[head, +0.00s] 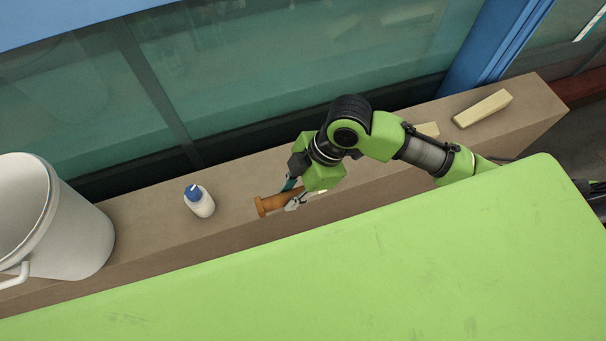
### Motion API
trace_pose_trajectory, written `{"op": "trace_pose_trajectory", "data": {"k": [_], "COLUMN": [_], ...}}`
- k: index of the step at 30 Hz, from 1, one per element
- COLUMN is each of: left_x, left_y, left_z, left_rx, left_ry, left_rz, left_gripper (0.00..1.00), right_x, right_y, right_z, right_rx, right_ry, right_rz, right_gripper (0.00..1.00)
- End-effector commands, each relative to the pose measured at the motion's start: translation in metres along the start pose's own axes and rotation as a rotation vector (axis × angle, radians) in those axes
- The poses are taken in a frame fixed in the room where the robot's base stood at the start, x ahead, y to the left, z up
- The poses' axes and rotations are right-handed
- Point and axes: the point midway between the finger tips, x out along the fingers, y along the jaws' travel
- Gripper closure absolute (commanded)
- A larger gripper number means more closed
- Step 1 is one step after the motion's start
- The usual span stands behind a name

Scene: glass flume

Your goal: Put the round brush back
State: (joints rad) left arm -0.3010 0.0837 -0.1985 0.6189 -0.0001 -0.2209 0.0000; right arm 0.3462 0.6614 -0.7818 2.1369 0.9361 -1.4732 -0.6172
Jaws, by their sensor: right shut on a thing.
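My right gripper (293,194) is over the brown ledge. Its jaws are shut on an orange-brown piece with a wider end at the left (274,203), which I take to be the round brush. The brush lies roughly level, its wider end pointing left and its other end hidden behind the fingers and my green wrist. I cannot tell whether it touches the ledge. No bristles show clearly. My left gripper is not in view.
A white bottle with a blue cap (200,203) stands left of the brush. A white bucket (85,245) is at the far left. A pale yellow block (483,109) lies at the ledge's right end; another (428,129) is partly behind my arm. The glass flume wall (230,80) rises behind the ledge (150,222).

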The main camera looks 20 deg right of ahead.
Motion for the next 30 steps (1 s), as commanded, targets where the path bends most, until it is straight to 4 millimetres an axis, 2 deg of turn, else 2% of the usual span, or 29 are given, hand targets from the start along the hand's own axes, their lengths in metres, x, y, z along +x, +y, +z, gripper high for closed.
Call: {"op": "trace_pose_trajectory", "data": {"k": [6, 8, 13, 18, 25, 30], "left_x": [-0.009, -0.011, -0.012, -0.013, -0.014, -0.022], "left_y": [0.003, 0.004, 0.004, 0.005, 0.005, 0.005], "left_z": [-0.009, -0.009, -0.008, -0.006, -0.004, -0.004], "left_rx": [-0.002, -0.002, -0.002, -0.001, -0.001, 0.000], "left_ry": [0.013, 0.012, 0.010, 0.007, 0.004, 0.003], "left_rz": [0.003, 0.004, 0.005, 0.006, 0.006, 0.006], "left_gripper": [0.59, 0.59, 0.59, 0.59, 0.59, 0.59], "right_x": [0.010, 0.013, 0.037, 0.051, 0.061, 0.081], "right_y": [0.043, 0.054, 0.071, 0.084, 0.091, 0.089], "right_z": [0.035, 0.044, 0.068, 0.082, 0.093, 0.101], "right_rx": [0.007, 0.007, 0.007, 0.003, 0.004, 0.004], "right_ry": [-0.001, 0.001, 0.001, 0.002, 0.002, 0.003], "right_rz": [0.000, 0.000, -0.002, 0.000, 0.000, -0.002], "right_gripper": [1.00, 1.00, 1.00, 1.00, 1.00, 1.00]}}
